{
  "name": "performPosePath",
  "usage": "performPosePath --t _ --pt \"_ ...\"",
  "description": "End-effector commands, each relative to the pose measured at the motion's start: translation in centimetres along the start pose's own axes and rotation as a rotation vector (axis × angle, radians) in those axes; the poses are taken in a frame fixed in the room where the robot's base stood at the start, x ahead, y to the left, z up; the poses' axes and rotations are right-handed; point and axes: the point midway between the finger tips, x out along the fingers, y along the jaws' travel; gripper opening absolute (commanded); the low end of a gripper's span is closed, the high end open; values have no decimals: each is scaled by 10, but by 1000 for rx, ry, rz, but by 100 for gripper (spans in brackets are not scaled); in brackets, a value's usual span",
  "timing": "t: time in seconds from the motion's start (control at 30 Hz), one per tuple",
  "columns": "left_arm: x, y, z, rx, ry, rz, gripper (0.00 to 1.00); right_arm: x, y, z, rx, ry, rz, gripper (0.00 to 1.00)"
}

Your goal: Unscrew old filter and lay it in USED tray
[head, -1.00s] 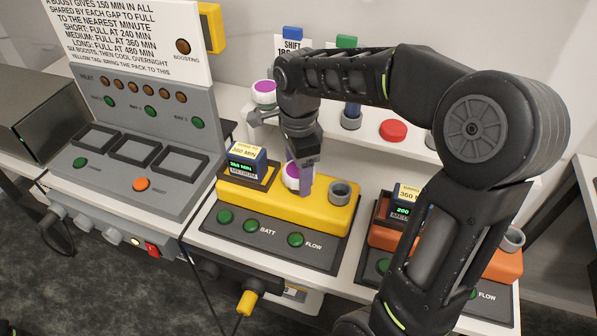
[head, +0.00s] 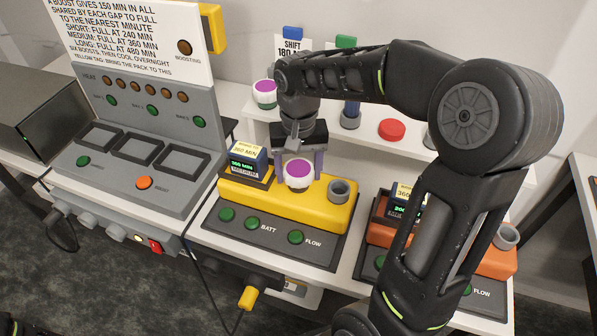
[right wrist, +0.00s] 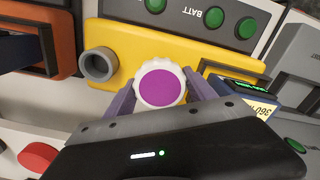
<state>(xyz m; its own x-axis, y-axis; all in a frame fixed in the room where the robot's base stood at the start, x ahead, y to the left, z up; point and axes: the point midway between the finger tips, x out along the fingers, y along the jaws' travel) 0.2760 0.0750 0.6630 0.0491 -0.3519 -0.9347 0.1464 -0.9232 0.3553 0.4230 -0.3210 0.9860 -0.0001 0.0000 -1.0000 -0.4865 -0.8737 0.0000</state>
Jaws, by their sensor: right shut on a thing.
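The old filter (head: 298,174) is a white ribbed cap with a purple top, on the yellow unit (head: 262,203). In the right wrist view the filter (right wrist: 160,84) sits between the two fingers of my right gripper (right wrist: 160,90). My right gripper (head: 299,170) reaches down from behind and is shut on the filter's sides. The filter looks upright on the unit; its thread is hidden. A second purple-topped filter (head: 265,92) stands on the back shelf. I see no tray marked USED.
A grey port (head: 339,190) and a battery pack (head: 248,158) flank the filter on the yellow unit. An orange unit (head: 490,262) stands to the right, partly behind my arm. A red knob (head: 392,130) sits on the shelf. The charger panel (head: 155,150) is at left.

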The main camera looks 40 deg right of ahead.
Motion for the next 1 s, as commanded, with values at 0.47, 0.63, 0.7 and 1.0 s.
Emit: performPosePath --t 0.47,0.63,0.7,1.0 --pt "0 0 0 0 0 0 36 0 0 0 3 0 0 87" --pt "1 0 0 0 0 0 36 0 0 0 22 0 0 87" --pt "1 0 0 0 0 0 36 0 0 0 59 1 0 87" --pt "6 -2 0 0 0 0 36 1 0 0 386 0 0 87"
